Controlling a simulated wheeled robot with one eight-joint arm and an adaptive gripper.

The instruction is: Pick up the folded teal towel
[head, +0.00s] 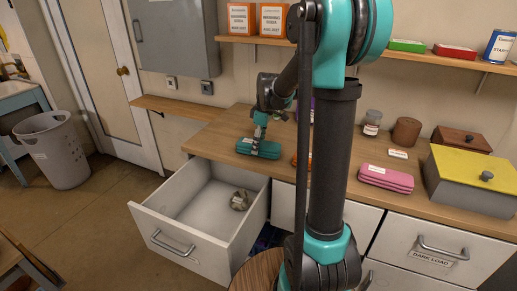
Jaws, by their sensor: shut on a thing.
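The folded teal towel (252,149) lies flat at the left part of the wooden counter, above the open drawer. It has a small white label on its front. My gripper (260,139) points down at the towel and is shut on it near its middle. The fingertips are small and partly hidden in this view. I cannot tell whether the towel is touching the counter or slightly raised.
A folded pink towel (386,178), a grey box with yellow lid (470,171), a brown canister (406,131) and a glass jar (372,122) stand to the right. A grey laundry basket (57,150) is at left.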

